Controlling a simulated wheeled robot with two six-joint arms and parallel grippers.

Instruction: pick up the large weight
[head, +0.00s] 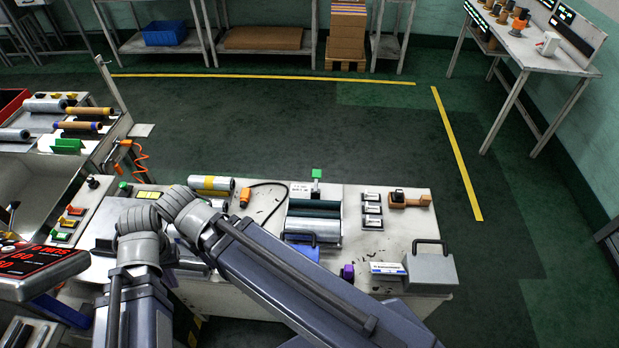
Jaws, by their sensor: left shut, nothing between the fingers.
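A grey block with a black handle on top (431,268), which looks like the large weight, stands upright at the right front corner of the white workbench (345,275). My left gripper (139,222) is shut and empty over the left part of the bench, far to the left of the block. My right gripper (180,206) is close beside it, with its arm crossing the bench from the lower right. Whether the right one is open or shut does not show. The arms hide part of the bench's left and front.
Dark rollers (314,208) sit mid-bench, with a blue part (306,252) under a black handle in front. A wooden holder (408,200) with a small dark piece stands behind the block. A purple knob (347,271) is left of the block. The floor to the right is clear.

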